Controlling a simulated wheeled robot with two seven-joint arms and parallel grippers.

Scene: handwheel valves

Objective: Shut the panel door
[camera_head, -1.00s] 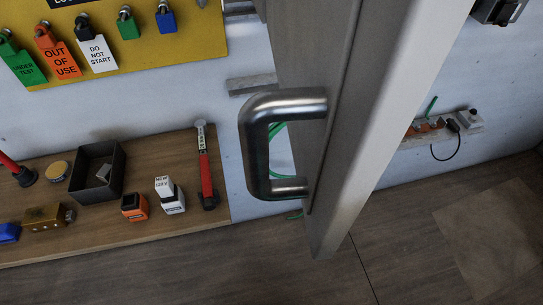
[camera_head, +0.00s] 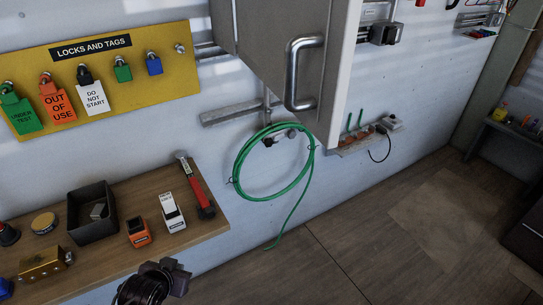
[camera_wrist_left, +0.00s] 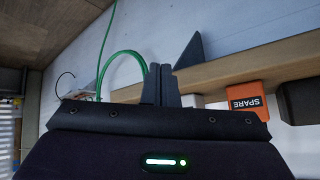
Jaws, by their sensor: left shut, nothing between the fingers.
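The panel door (camera_head: 275,50) is a grey metal door at the upper middle of the head view, cut off at the top. It stands open, angled out from the wall, with its pale free edge (camera_head: 343,65) at the right. A silver bar handle (camera_head: 296,75) is on its face near that edge. My left gripper (camera_head: 176,272) is low at the bottom of the head view, below and left of the door and apart from it. In the left wrist view its fingers (camera_wrist_left: 168,85) are together and empty. My right gripper is not in view.
A yellow lock board (camera_head: 140,85) is on the wall above. A green hose (camera_head: 240,190) hangs below the door.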

